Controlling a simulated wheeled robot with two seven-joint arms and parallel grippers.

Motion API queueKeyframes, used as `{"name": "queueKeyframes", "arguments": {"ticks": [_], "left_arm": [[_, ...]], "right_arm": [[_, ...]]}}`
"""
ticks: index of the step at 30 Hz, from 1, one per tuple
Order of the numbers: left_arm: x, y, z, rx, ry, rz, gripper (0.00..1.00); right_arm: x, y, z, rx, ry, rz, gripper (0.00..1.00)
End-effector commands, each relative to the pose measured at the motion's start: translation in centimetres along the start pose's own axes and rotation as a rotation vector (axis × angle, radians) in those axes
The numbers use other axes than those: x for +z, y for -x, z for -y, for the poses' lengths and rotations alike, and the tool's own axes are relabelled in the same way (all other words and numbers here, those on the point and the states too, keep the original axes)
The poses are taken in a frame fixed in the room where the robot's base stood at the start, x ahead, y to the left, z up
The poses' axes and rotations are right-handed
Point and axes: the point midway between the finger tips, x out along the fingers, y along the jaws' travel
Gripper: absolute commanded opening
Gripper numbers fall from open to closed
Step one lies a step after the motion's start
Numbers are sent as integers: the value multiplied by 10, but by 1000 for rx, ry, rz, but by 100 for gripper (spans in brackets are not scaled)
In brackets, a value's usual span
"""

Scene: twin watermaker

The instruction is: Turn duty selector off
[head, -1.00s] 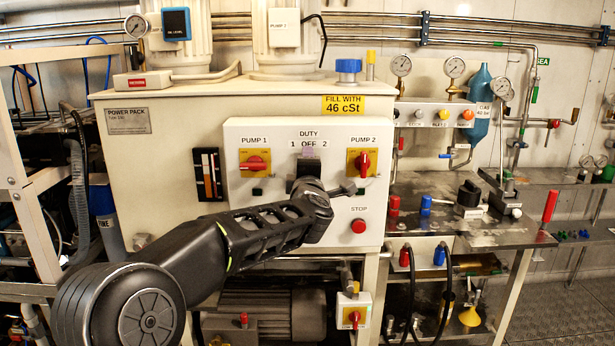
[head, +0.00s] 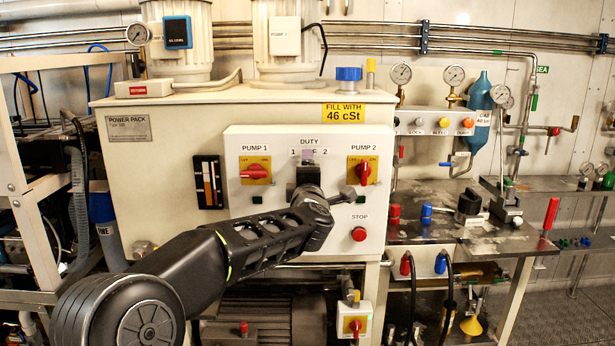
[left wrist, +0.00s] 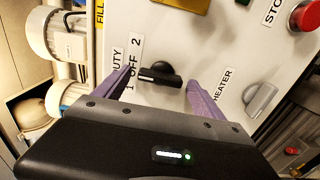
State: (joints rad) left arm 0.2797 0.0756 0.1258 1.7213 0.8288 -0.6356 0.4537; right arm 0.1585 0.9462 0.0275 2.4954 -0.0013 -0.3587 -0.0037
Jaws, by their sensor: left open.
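The duty selector is a black knob (left wrist: 160,74) in the left wrist view, below the labels 1, OFF and 2 on the white control panel (head: 285,222). My left gripper (left wrist: 158,84) is open, its two purple fingers on either side of the knob; I cannot tell whether they touch it. In the head view my left gripper (head: 308,158) is in front of the panel under the DUTY label, and the gripper and wrist hide the knob there. My right gripper is in neither view.
Red PUMP 1 (head: 255,171) and PUMP 2 (head: 363,170) switches flank my left gripper. A red STOP button (head: 358,234) is below right. A grey heater knob (left wrist: 261,99) is close to the right finger in the left wrist view. A bench (head: 470,230) stands to the right.

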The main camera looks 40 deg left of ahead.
Motion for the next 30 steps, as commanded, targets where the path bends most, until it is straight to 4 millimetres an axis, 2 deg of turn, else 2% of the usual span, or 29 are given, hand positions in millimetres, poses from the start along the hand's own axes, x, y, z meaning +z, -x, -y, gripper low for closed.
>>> {"name": "queueKeyframes", "arguments": {"ticks": [5, 8, 15, 19, 23, 30], "left_arm": [[0, 6, 0, 1, 1, 1, 80], [0, 16, 0, 2, 1, 1, 80], [0, 56, 0, 2, 0, 0, 80], [0, 72, 0, 1, 0, 1, 80], [0, 78, 0, 0, 0, 0, 80], [0, 78, 0, 0, 0, 0, 80]], "right_arm": [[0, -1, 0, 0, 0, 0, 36], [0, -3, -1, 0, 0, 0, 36], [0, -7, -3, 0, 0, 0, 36], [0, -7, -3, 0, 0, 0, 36], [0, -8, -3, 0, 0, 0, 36], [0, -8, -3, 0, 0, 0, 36]]}}
